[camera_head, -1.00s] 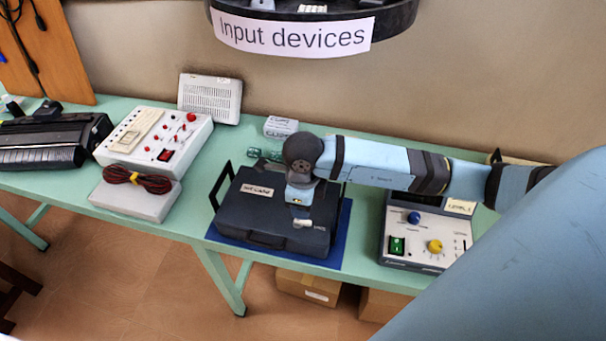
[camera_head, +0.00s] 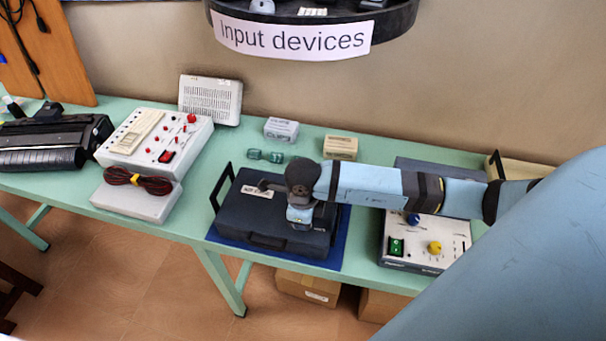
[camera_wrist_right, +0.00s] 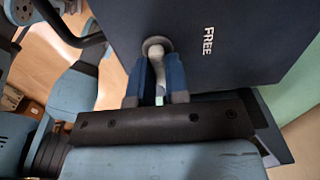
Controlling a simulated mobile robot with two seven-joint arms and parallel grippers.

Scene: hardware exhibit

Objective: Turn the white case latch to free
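The dark case (camera_head: 262,218) lies flat on a blue mat (camera_head: 232,252) on the green table. My right gripper (camera_wrist_right: 156,72) points down at the case's right side. In the right wrist view the white latch (camera_wrist_right: 156,48) sits on a round pivot, its lever between my two blue fingers. The fingers lie close along both sides of the lever and look shut on it. The word FREE (camera_wrist_right: 208,40) is printed on the case to the right of the latch. In the head view my gripper and wrist hide the latch. My left gripper is not in view.
A panel with blue and yellow knobs (camera_head: 425,243) stands right of the case, under my right forearm. Small boxes (camera_head: 340,147) and green pieces (camera_head: 265,155) lie behind. A white switch unit (camera_head: 160,140) and a grey box with a coiled cable (camera_head: 135,197) stand left.

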